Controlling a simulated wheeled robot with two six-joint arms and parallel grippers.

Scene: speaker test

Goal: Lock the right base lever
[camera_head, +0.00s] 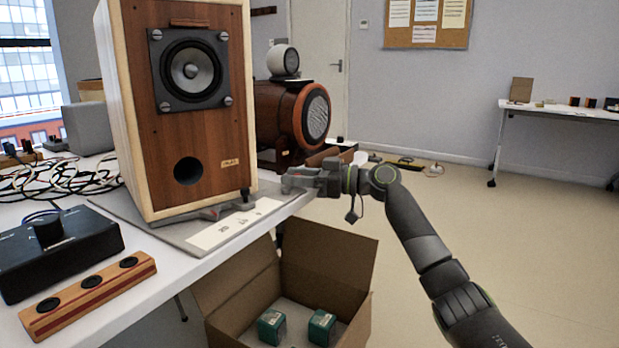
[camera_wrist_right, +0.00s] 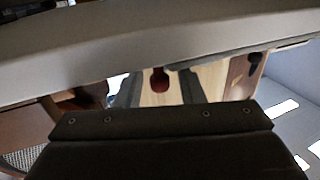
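A wooden speaker (camera_head: 218,135) stands upright on a grey base plate (camera_head: 152,226) on the white table. A grey base lever with a black upright tip (camera_head: 246,198) is at the speaker's lower right corner. A black piece, perhaps the same tip, shows in the right wrist view (camera_wrist_right: 256,62). My right gripper (camera_head: 286,184) is at the table's right edge, to the right of the lever and apart from it. In the right wrist view its fingers (camera_wrist_right: 158,92) look spread, with a small reddish-brown part seen between them. Whether the lever is locked cannot be told. My left gripper is out of view.
An open cardboard box (camera_head: 325,255) with green packs stands below the table edge. A black control box (camera_head: 57,250) and a wooden block with black buttons (camera_head: 88,298) lie at the front left. A brown round speaker (camera_head: 292,118) stands behind. Cables lie at left.

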